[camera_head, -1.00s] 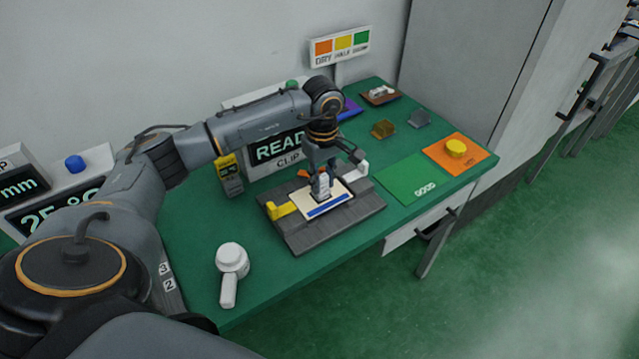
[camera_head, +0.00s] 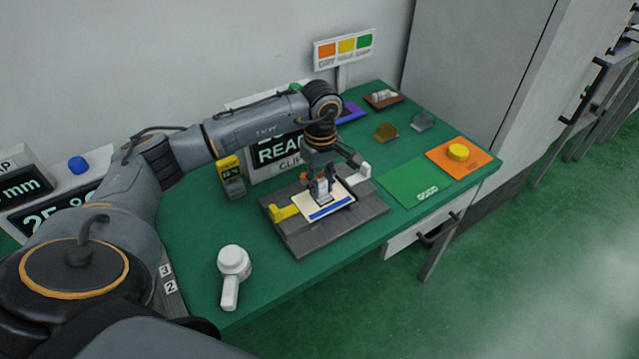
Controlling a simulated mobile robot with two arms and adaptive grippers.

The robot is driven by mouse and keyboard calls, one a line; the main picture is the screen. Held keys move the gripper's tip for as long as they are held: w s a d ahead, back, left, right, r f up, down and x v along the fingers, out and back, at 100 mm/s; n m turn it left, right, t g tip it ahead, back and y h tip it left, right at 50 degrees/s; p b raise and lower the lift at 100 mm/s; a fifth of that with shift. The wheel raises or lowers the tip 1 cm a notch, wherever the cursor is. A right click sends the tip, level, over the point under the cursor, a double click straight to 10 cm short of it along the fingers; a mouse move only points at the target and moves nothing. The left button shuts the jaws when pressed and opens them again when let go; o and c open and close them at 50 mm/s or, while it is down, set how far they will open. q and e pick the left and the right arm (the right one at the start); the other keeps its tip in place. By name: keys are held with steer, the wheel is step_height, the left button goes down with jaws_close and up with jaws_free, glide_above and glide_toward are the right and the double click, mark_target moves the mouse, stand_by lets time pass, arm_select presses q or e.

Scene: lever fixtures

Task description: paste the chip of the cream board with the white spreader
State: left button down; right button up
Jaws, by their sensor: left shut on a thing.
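The cream board (camera_head: 338,206) lies on a dark grey fixture (camera_head: 318,237), with a blue strip along its front edge. My left gripper (camera_head: 322,184) points down over the board and is shut on a small white and grey thing (camera_head: 323,194), which looks like the white spreader. Its lower end is at or just above the board; contact cannot be told. The chip is not distinguishable under the gripper. My right gripper is not in view.
A yellow clamp (camera_head: 284,212) and a white clamp (camera_head: 364,170) flank the board. A white round-headed tool (camera_head: 233,263) lies front left. A green pad (camera_head: 410,182) and an orange pad (camera_head: 462,158) lie right. A yellow meter (camera_head: 231,176) and a display (camera_head: 276,152) stand behind.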

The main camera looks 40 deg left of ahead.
arm_select(q)
steer(key=shift+w+d, duration=0.55)
steer(key=shift+s, duration=0.15)
steer(key=shift+s+a+f, duration=0.1)
steer(key=shift+s+a, duration=0.3)
steer(key=shift+s, duration=0.45)
steer(key=shift+w, duration=0.1)
steer(key=shift+w+b, duration=0.35)
steer(key=shift+w, duration=0.1)
